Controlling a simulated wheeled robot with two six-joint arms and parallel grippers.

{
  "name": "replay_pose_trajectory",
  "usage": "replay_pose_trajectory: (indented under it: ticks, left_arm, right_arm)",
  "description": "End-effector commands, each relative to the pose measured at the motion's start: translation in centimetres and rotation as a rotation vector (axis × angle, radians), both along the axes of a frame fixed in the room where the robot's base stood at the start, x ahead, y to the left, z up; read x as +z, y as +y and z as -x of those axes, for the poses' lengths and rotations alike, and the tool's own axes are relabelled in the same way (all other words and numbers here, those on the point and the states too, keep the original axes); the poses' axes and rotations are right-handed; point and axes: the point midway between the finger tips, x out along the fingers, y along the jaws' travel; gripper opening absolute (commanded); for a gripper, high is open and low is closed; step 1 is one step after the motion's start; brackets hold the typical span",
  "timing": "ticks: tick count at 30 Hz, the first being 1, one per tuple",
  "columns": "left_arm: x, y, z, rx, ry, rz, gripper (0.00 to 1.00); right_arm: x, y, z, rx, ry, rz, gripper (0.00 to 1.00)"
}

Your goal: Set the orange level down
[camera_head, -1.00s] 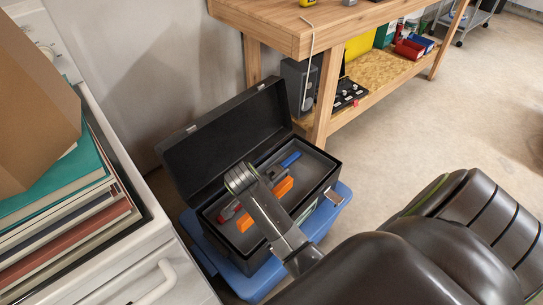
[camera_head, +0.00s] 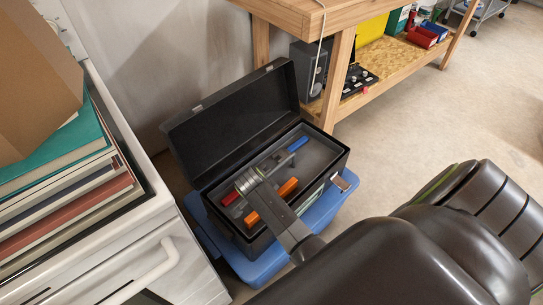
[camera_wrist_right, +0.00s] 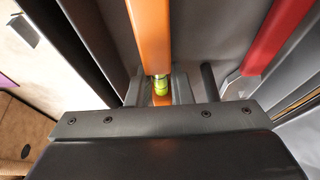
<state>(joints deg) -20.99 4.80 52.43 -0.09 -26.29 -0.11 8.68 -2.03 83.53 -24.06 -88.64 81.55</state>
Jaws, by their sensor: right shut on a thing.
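The orange level (camera_head: 288,187) is within the outline of the open black toolbox (camera_head: 330,165), near its front wall. In the head view my right gripper (camera_head: 268,203) crosses above its middle, hiding that part and the fingertips. In the right wrist view, the jaws (camera_wrist_right: 158,92) are closed around the level (camera_wrist_right: 150,35), with its green vial between them. I cannot tell whether the level touches the toolbox floor. My left gripper is not in view.
A blue handle (camera_head: 298,144) and a red handle (camera_head: 230,197) lie inside the toolbox behind the level. The raised lid (camera_head: 235,110) stands at the back. A wooden bench (camera_head: 285,15) is behind; a white cabinet (camera_head: 180,265) is left.

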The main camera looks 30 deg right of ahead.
Motion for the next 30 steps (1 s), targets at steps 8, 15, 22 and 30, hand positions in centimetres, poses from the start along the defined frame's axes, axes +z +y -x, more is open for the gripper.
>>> replay_pose_trajectory:
  ticks: [8,15,22,30]
  left_arm:
    - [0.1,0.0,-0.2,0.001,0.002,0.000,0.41]
    - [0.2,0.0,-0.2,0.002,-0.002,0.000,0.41]
    - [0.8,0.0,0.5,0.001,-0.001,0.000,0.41]
    - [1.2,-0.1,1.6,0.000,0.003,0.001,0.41]
  right_arm:
    - [-0.1,0.0,0.0,0.000,0.000,0.000,0.42]
    - [0.1,0.0,0.0,0.000,-0.001,0.000,0.42]
    - [3.2,1.2,0.1,0.001,-0.004,-0.002,0.42]
    - [8.5,3.4,0.5,0.001,-0.004,-0.003,0.42]
